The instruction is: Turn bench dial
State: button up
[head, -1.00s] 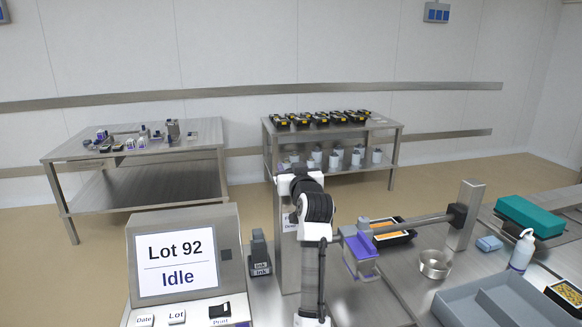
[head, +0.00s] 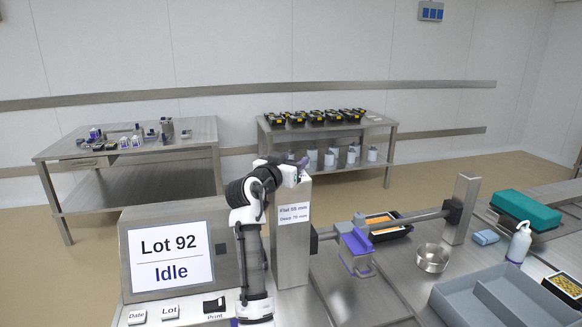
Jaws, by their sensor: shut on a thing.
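My gripper (head: 300,169) is at the top of the upright steel post (head: 291,240), left of the middle in the head view. It is small and partly hidden by my own wrist. It is shut on a small purple-grey piece (head: 304,160) at the post's top. I cannot tell whether this piece is the bench dial or whether it is fixed to the post. No dial shows clearly elsewhere.
The Lot 92 Idle screen (head: 171,258) stands left of my arm, with Date, Lot and Print keys below. A purple clamp (head: 357,246) on a horizontal bar (head: 410,217), a metal bowl (head: 432,258) and a grey divided tray (head: 460,300) are to the right.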

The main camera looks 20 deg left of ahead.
jog(key=shift+h, duration=0.3)
jog(key=o, duration=1)
